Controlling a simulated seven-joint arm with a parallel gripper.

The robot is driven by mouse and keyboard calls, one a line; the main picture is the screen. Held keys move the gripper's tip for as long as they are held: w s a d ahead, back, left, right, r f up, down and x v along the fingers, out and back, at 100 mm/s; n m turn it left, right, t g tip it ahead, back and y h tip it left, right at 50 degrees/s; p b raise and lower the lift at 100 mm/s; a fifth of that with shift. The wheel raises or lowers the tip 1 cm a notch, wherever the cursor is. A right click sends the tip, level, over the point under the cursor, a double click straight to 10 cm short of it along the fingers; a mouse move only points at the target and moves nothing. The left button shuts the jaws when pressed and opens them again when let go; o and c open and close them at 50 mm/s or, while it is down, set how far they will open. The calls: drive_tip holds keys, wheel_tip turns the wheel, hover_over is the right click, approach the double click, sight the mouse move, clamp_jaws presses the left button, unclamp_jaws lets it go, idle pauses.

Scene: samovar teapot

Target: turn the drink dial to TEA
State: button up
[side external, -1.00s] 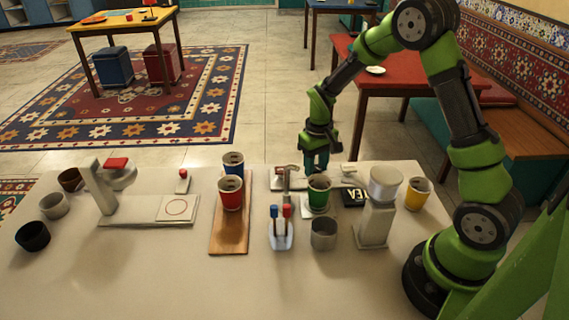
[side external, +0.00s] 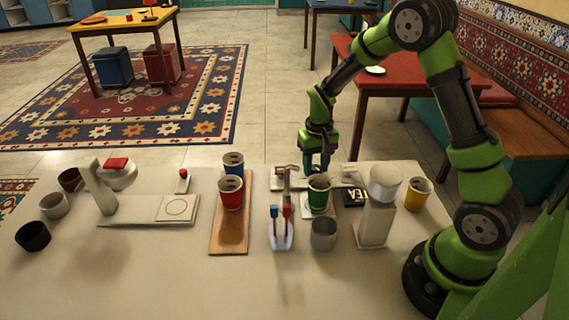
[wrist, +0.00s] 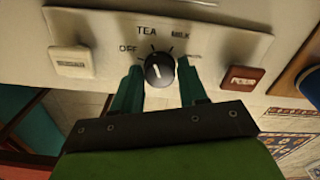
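The black drink dial (wrist: 159,71) is on a pale panel in the wrist view, with OFF, TEA, MILK and a fourth, unreadable label around its upper side. A pale mark shows on the dial's face; I cannot tell exactly which label it points to. The TEA label (wrist: 147,30) is just above the dial, slightly left. My gripper (wrist: 160,67) is open, with one dark green finger on each side of the dial. I cannot tell whether either finger touches it. In the side view my gripper (side external: 317,162) is down at the back of the counter; the dial is hidden there.
The panel has a white button (wrist: 71,62) on the left and a red-brown button (wrist: 242,78) on the right.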

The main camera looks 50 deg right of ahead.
sight(316, 167)
drive_tip(key=o, duration=0.3)
wheel_tip(316, 167, up, 17)
drive_tip(key=shift+f, duration=0.1)
idle(0.5)
